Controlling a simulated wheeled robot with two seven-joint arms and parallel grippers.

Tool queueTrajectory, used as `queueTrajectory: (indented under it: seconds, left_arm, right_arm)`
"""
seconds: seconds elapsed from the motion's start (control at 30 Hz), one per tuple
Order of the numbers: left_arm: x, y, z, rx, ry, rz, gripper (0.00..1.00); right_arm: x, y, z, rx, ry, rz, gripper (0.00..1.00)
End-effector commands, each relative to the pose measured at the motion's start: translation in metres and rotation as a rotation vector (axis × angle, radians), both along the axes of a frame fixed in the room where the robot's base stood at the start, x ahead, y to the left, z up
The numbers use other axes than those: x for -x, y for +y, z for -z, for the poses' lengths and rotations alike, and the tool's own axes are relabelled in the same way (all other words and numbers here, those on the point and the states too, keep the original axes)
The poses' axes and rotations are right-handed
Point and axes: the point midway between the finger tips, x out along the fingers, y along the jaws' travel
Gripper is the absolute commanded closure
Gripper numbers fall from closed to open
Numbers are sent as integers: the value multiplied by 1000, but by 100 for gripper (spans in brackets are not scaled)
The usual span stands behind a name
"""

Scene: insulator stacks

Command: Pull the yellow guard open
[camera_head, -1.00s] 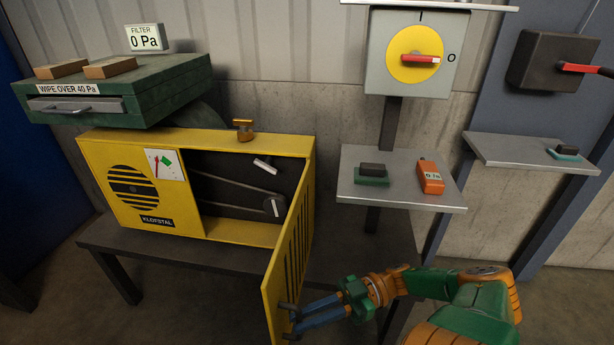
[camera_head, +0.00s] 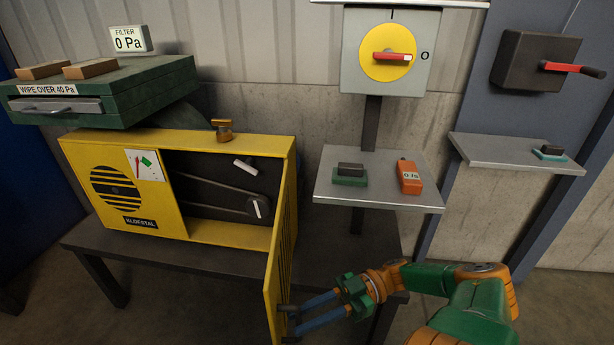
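The yellow guard (camera_head: 278,262) is hinged at the right side of the yellow machine (camera_head: 168,222). It stands swung out toward me, seen nearly edge-on. The opening behind it shows a belt and pale levers in a dark recess. My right gripper (camera_head: 293,317) is at the guard's free edge, low in the view. Its two blue fingers are spaced apart, with the tips at dark parts on the guard's right face. I cannot tell whether they clamp these parts. My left gripper is not in view.
The machine stands on a dark bench (camera_head: 190,255). A brass knob (camera_head: 222,131) is on its top, and a green filter box (camera_head: 150,88) is above. To the right is a grey shelf (camera_head: 345,192) with an orange meter (camera_head: 409,177). The floor at lower right is clear beyond my arm.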

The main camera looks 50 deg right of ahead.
Motion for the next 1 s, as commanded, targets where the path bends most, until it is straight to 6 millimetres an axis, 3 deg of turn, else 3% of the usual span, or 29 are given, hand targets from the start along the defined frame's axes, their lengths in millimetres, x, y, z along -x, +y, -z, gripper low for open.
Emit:
queueTrajectory:
  seconds: [0.37,0.7,1.0]
  left_arm:
    - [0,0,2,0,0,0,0]
    - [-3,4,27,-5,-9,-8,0]
    - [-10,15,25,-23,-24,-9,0]
  right_arm:
    - [2,-3,1,0,1,-1,55]
    - [25,-60,4,2,1,0,55]
    - [28,-65,0,-2,-1,-2,55]
